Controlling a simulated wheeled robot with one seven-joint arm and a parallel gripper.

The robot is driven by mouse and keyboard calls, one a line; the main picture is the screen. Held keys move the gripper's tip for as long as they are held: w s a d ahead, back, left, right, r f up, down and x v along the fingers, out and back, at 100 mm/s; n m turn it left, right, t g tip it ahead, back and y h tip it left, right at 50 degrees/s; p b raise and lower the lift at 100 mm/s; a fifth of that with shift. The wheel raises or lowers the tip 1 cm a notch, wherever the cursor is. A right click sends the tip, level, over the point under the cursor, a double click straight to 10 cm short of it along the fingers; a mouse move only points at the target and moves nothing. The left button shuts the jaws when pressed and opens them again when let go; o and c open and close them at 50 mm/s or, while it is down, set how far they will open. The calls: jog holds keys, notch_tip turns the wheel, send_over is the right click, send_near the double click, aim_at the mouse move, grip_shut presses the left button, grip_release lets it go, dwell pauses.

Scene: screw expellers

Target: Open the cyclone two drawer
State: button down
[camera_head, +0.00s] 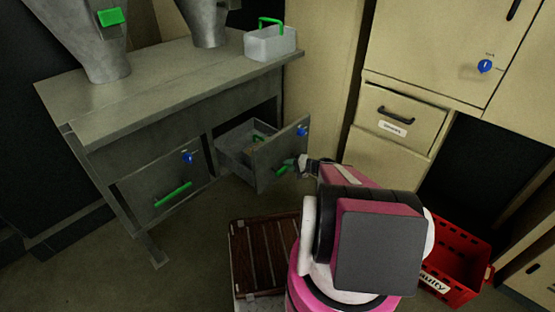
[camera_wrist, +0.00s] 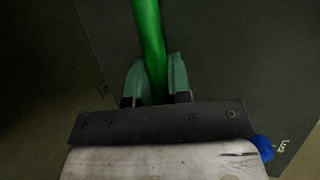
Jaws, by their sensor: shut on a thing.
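The right-hand drawer (camera_head: 278,157) of the grey metal bench is pulled out, and its open inside shows from above. A green handle crosses its front; in the wrist view the green handle (camera_wrist: 149,35) runs between my fingers. My gripper (camera_head: 298,163) is at the drawer front, shut on that handle; it also shows in the wrist view (camera_wrist: 156,78). A blue knob (camera_head: 303,131) is on the same drawer front. The left-hand drawer (camera_head: 163,187) is shut, with its own green handle (camera_head: 173,195) and blue knob (camera_head: 187,157). I cannot read a cyclone label on either.
Metal funnel-shaped vessels (camera_head: 100,50) and a grey bin with a green handle (camera_head: 270,43) stand on the bench (camera_head: 160,85). A brown slatted crate (camera_head: 262,255) and a red crate (camera_head: 462,265) are on the floor. Beige cabinets (camera_head: 400,105) stand to the right.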

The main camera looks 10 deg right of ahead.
jog(key=shift+s+d, duration=0.8)
jog(key=shift+s, duration=0.3)
jog(key=shift+s+d, duration=0.75)
jog(key=shift+s, duration=0.3)
jog(key=c, duration=1.1)
grip_release()
jog(key=v, duration=1)
jog(key=shift+s+d, duration=0.15)
jog(key=shift+d, duration=0.2)
